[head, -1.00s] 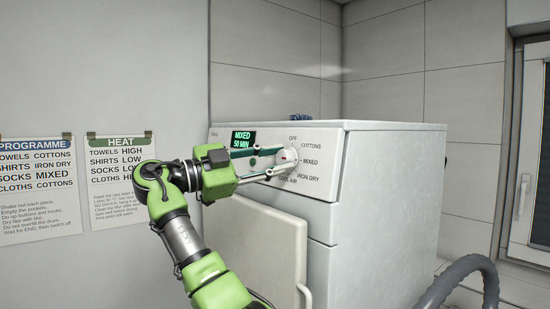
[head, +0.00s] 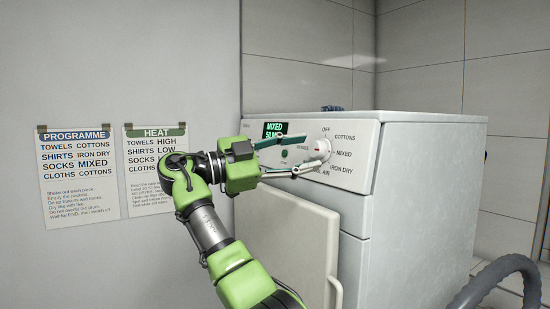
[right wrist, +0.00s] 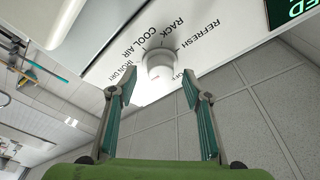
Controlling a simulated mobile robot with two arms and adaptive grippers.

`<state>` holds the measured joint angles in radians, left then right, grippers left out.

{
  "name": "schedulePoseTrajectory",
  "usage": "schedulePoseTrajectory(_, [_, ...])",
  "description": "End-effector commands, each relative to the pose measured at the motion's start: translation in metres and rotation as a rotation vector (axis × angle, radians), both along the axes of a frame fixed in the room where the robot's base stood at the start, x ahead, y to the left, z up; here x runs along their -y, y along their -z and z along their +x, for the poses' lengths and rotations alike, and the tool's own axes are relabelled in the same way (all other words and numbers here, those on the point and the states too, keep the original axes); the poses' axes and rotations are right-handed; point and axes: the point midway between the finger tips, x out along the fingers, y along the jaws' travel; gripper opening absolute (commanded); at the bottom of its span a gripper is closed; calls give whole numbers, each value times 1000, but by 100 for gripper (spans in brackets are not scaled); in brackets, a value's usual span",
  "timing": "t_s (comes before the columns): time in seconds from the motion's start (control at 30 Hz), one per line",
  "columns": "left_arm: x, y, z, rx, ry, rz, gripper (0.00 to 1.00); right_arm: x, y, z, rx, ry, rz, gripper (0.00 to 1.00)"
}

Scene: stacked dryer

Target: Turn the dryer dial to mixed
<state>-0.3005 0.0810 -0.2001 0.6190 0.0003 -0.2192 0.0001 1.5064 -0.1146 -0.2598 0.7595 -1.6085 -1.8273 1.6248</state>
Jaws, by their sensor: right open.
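The white dial (head: 323,148) is on the dryer's front panel, with OFF, COTTONS, MIXED, IRON DRY and COOL AIR printed around it. Its small red mark is on the side facing MIXED. The green display (head: 275,130) reads MIXED, with a minutes line partly covered by a finger. My right gripper (head: 311,152) is open and empty, its fingertips just in front of the dial. In the right wrist view the dial (right wrist: 160,68) shows beyond the gap between the open fingertips (right wrist: 160,90), apart from both. My left gripper is out of view.
The white dryer (head: 425,200) has a door (head: 285,245) standing open below the panel. PROGRAMME (head: 78,170) and HEAT (head: 152,165) posters hang on the left wall. A grey hose (head: 500,275) curves at lower right.

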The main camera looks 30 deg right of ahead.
Motion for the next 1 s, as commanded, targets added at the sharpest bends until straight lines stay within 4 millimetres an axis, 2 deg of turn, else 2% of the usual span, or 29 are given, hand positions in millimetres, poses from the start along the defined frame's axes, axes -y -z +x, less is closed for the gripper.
schedulePoseTrajectory(0.2, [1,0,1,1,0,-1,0,-51,4,5,-2,-4,-3,45])
schedulePoseTrajectory(0.37, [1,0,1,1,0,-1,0,-76,7,7,-1,-2,-4,45])
schedulePoseTrajectory(0.63, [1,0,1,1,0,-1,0,-92,9,10,0,-2,-1,45])
schedulePoseTrajectory(1.0, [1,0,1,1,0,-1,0,-99,11,9,2,0,-2,45])
